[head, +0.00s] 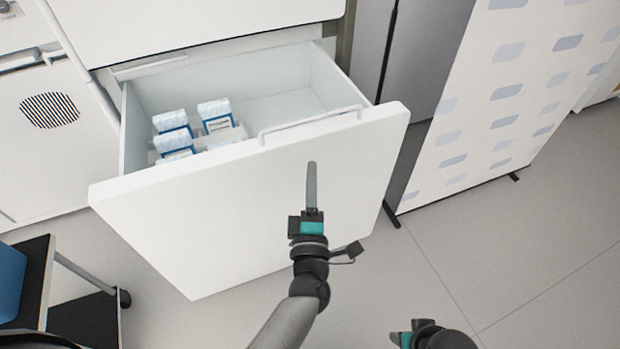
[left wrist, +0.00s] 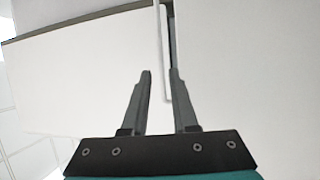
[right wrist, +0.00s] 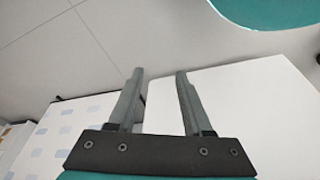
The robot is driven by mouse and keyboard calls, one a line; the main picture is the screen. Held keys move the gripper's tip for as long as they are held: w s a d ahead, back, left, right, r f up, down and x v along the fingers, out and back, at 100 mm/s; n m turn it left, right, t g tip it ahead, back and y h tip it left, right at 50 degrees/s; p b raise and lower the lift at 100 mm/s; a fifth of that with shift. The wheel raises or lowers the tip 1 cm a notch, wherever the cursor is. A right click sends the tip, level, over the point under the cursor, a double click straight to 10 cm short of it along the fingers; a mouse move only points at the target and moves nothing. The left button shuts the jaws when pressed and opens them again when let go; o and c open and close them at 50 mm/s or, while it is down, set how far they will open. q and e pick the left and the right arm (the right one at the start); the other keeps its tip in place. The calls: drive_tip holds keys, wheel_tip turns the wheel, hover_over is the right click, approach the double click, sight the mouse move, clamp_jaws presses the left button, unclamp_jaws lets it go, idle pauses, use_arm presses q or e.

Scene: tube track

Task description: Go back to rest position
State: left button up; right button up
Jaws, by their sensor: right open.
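My left gripper (head: 311,168) is in front of the white drawer front (head: 220,215), below its handle (head: 310,122). In the left wrist view its two fingers (left wrist: 160,72) stand apart with nothing gripped, and a pale bar runs behind the gap. My right arm shows only at the bottom edge of the head view, and its fingertips are not clear there. In the right wrist view the right gripper's fingers (right wrist: 160,72) are apart and empty, over the floor and a white surface.
The drawer stands pulled out, with several blue-and-white boxes (head: 172,122) inside at the left. A patterned white panel (head: 500,95) on feet stands at the right. A dark cart (head: 85,318) is at lower left. Grey floor (head: 540,250) is clear at lower right.

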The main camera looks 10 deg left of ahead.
drive_tip(key=shift+s+r, duration=0.1)
idle(0.3)
use_arm(q)
drive_tip(key=s+f+m+g+h+p, duration=0.3)
drive_tip(key=s+f+m+g, duration=0.15)
drive_tip(key=f+m, duration=0.4)
drive_tip(key=s+f+m+g+h+p, duration=0.3)
drive_tip(key=s+f+m, duration=0.2)
drive_tip(key=f, duration=0.6)
drive_tip(key=s+a+f+m+g+y+p, duration=0.1)
drive_tip(key=s+a+f+m+g, duration=0.1)
drive_tip(key=s+a, duration=0.3)
drive_tip(key=s+a+f+m+g+y+p, duration=0.1)
drive_tip(key=s+a+f+m+g, duration=0.2)
drive_tip(key=s, duration=0.8)
drive_tip(key=s+a+f+m+g+p, duration=0.2)
drive_tip(key=s+a+f+g, duration=0.3)
drive_tip(key=s, duration=0.3)
drive_tip(key=shift+s+a+f+m+y, duration=0.2)
drive_tip(key=shift+a+f+m+y, duration=0.25)
drive_tip(key=shift+a+m, duration=0.35)
use_arm(e)
drive_tip(key=s+d+f+h, duration=0.1)
drive_tip(key=s+d+f, duration=0.7)
drive_tip(key=s+f, duration=0.4)
drive_tip(key=shift+s+g, duration=0.4)
drive_tip(key=shift+s, duration=0.05)
